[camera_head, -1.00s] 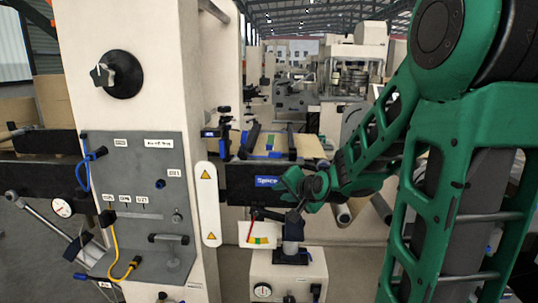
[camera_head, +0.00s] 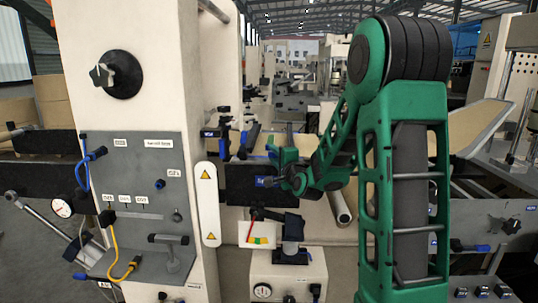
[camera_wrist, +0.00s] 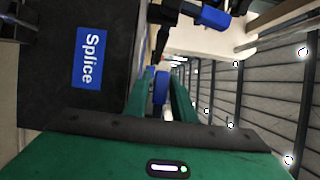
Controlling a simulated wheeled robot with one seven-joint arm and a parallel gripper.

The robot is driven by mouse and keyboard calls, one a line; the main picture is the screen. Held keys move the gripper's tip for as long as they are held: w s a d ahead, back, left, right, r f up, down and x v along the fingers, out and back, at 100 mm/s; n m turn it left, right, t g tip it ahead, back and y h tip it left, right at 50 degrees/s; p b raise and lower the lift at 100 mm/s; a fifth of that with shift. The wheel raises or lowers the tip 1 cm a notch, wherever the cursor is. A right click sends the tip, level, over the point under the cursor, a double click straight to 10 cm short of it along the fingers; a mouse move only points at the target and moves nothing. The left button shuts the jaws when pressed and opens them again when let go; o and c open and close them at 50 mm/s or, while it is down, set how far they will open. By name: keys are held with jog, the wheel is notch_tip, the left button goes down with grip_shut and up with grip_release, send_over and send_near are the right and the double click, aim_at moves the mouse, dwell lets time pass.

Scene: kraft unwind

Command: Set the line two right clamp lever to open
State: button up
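My gripper (camera_head: 280,152) is over the black splice block (camera_head: 250,190), at its upper right in the head view. In the wrist view its two green fingers (camera_wrist: 163,98) are apart. A blue-ended lever (camera_wrist: 160,86) shows in the gap between them; I cannot tell whether they touch it. Another black lever with a blue grip (camera_wrist: 210,15) is at the top of the wrist view. Black and blue clamp parts (camera_head: 224,122) stand left of my gripper in the head view. Which lever is line two right, and its setting, I cannot tell.
The block's blue "Splice" label (camera_wrist: 88,58) is close at left in the wrist view. A cream column with a grey control panel (camera_head: 135,190) stands left of the arm. A cream cabinet with a gauge (camera_head: 285,270) is below. A roller (camera_head: 340,207) is beside my forearm.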

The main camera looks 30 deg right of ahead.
jog(key=shift+x, duration=2)
grip_shut()
